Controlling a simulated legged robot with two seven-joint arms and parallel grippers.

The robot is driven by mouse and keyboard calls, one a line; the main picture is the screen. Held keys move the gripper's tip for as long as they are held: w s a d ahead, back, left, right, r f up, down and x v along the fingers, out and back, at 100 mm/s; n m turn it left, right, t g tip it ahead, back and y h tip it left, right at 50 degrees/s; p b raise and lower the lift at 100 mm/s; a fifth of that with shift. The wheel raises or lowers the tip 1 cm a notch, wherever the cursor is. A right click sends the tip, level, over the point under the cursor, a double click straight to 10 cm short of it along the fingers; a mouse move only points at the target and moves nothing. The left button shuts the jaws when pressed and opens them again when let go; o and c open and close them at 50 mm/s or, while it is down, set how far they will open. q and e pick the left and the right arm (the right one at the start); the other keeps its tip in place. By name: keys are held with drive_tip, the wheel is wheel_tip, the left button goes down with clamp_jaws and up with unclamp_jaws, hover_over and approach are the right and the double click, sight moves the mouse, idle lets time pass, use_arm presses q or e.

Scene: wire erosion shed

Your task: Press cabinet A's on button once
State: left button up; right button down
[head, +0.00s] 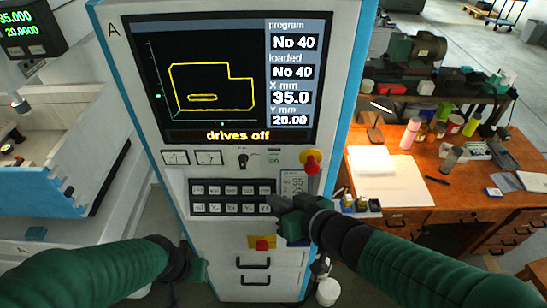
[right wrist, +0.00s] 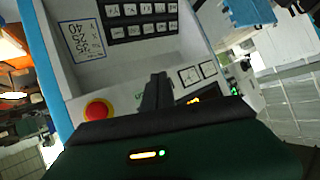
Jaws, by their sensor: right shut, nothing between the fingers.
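Cabinet A (head: 220,120) stands upright in front of me, marked A at its top left. Its screen (head: 215,85) reads "drives off". Below are two dials, a black rotary switch (head: 243,160), a small green marking (head: 274,158) whose text I cannot read surely, and a red mushroom button (head: 311,162) on yellow. I cannot tell the on button for certain. My right gripper (head: 275,203) is shut and empty, in front of the key rows' lower right end; its fingers (right wrist: 157,92) also show in the right wrist view. My left gripper (head: 196,270) is low at left, its fingers unclear.
A red knob on yellow (head: 262,244) sits lower, above drawers. A wooden bench (head: 430,190) with bottles and papers is at right. Another machine (head: 50,160) stands at left.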

sight(274, 159)
drive_tip(key=w+p, duration=0.1)
drive_tip(key=w, duration=0.8)
drive_tip(key=shift+d, duration=0.15)
idle(0.6)
idle(1.2)
drive_tip(key=shift+w+p, duration=0.35)
drive_tip(key=shift+p, duration=0.15)
